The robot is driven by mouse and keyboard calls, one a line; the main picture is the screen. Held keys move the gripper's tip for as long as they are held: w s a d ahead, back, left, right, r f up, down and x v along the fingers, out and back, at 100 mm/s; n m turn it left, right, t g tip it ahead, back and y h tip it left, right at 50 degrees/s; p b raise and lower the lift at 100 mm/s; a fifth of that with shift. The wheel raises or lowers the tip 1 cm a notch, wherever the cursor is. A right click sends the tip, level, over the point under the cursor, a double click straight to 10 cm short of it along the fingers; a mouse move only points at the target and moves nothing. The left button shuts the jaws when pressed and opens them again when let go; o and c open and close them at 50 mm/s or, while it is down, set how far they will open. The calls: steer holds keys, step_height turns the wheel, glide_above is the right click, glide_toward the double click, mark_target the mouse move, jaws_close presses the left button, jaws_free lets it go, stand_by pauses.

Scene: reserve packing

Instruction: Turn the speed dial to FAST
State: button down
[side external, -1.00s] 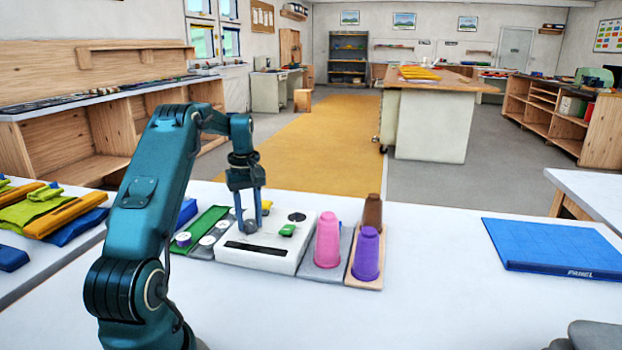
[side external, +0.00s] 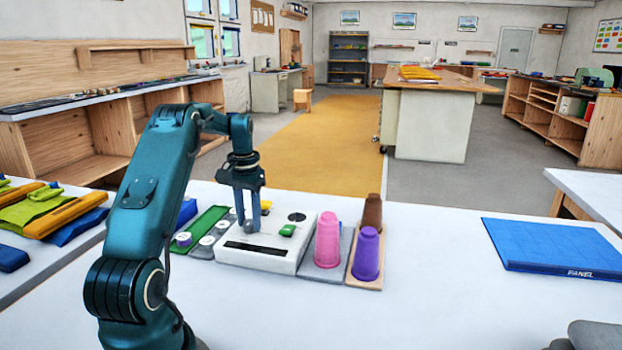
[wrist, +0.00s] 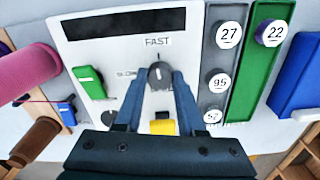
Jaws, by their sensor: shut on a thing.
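The speed dial (wrist: 160,76) is a dark grey round knob on a white control box (side external: 278,258). In the wrist view it sits just below the printed word FAST (wrist: 158,42), with SLOW (wrist: 126,73) to its left. A small pale mark shows on the knob, but its exact direction is hard to read. My gripper (wrist: 158,84) points down with its two blue fingertips on either side of the knob, shut on it.
The box also carries a green switch (wrist: 89,82), a yellow part (wrist: 163,127) and a dark display slot (wrist: 123,22). Numbered discs on grey and green strips (wrist: 263,60) lie on one side. Pink (side external: 327,240) and purple (side external: 366,254) cups stand on the other.

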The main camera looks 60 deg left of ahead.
mark_target(250, 222)
steer(key=shift+r+m, duration=0.1)
steer(key=shift+m, duration=0.5)
steer(key=c, duration=0.5)
jaws_free()
steer(key=shift+r, duration=2.55)
